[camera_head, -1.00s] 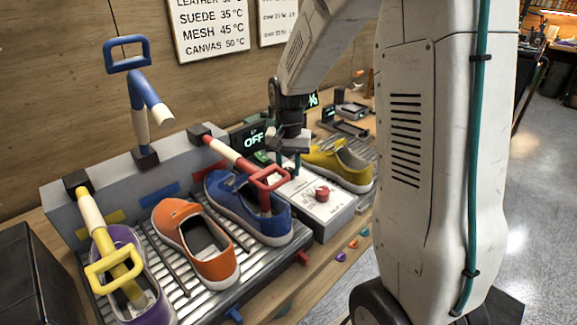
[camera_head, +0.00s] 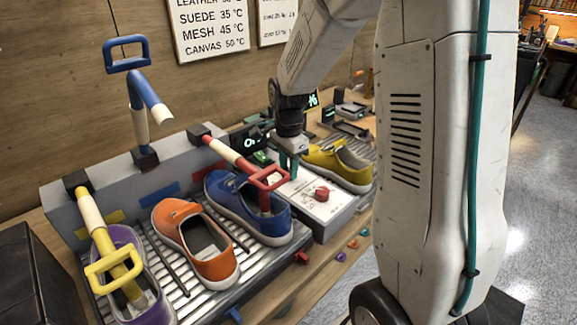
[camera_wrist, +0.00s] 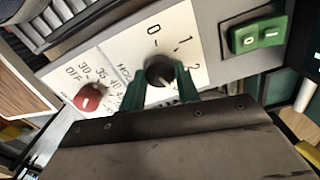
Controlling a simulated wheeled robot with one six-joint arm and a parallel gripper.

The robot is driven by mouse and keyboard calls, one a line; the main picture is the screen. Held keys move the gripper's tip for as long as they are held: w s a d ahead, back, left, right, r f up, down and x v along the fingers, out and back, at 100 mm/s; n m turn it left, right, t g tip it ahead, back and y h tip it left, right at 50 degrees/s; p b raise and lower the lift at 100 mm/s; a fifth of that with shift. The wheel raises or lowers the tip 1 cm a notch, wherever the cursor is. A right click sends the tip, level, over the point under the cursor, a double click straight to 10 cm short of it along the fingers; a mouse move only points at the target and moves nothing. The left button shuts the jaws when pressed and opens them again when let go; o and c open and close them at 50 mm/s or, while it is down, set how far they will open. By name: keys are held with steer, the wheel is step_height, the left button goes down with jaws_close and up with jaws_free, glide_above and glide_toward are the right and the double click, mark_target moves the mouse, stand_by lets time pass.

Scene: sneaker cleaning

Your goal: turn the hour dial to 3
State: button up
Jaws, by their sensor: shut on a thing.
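The hour dial (camera_wrist: 160,71) is a black knob on a white panel, with the marks 0, 1 and 2 arcing around it in the wrist view. The 3 mark is not visible there. My gripper (camera_wrist: 161,82) has its two green fingers shut on the dial, one on each side. In the head view my gripper (camera_head: 288,168) reaches down to the back of the white-topped control box (camera_head: 312,207), and the dial is hidden there. I cannot tell for certain which mark the dial points to.
A red knob (camera_wrist: 88,97) marked OFF, 30, 35 and 40 is beside the dial. A green switch (camera_wrist: 257,37) is on the grey housing. A lit display (camera_head: 252,141) stands behind. Blue (camera_head: 245,205), orange (camera_head: 195,240) and yellow (camera_head: 340,167) shoes stand around the box.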

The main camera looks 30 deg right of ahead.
mark_target(288, 170)
steer(key=shift+m, duration=0.6)
steer(key=o, duration=1)
steer(key=shift+a, duration=0.1)
steer(key=shift+r, duration=0.15)
step_height(288, 170, up, 8)
steer(key=shift+f, duration=0.2)
